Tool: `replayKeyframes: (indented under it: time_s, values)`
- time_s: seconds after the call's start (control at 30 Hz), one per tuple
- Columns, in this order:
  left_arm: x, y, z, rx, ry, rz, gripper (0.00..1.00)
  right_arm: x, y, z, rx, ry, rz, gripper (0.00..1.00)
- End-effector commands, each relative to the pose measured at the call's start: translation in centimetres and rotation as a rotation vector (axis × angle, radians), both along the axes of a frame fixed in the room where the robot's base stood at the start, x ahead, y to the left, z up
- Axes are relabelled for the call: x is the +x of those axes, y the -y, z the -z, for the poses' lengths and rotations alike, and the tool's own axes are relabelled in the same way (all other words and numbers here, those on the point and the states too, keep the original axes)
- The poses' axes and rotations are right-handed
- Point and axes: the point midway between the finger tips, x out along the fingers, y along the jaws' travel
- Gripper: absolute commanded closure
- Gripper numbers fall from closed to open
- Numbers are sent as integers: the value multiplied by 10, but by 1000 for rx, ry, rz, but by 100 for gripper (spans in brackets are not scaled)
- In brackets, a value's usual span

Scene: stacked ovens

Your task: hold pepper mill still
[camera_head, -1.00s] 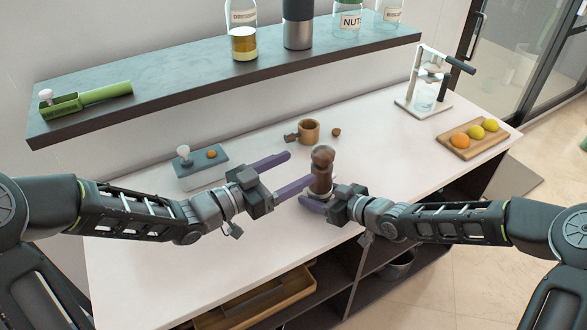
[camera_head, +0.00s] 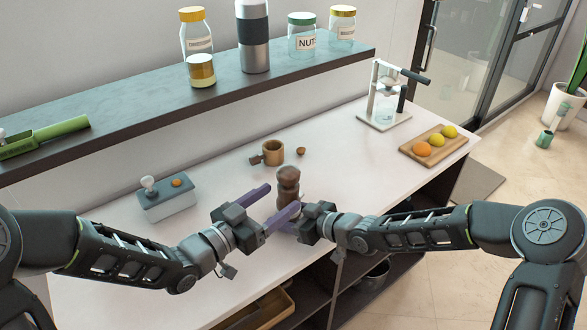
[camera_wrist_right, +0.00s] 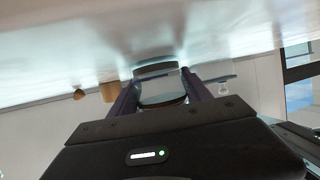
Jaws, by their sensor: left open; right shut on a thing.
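In the right wrist view a greyish round body, the mill's lower part (camera_wrist_right: 160,84), sits between the two purple fingers (camera_wrist_right: 160,97). My left gripper (camera_head: 284,198) is open and reaches in from the left. Its far finger ends beside the mill's upper part, and its near finger passes in front of the mill's body. I cannot tell whether the left fingers touch it. The mill's base is hidden by the fingers.
A wooden cup (camera_head: 273,152) stands behind the mill. A grey box with a knob (camera_head: 168,202) is at left. A press stand (camera_head: 384,121) and a fruit board (camera_head: 418,160) are at right. A shelf (camera_head: 130,117) with jars overhangs the back.

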Motion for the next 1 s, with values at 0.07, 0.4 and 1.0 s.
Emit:
replayKeyframes:
  time_s: [0.07,0.4,1.0]
  values:
    - [-4,10,2,2,-7,-20,29,0,0,0,0,0,0,100]
    - [-10,8,-2,35,17,-200,29,0,0,0,0,0,0,100]
    - [-12,-9,-15,56,64,-322,29,0,0,0,0,0,0,100]
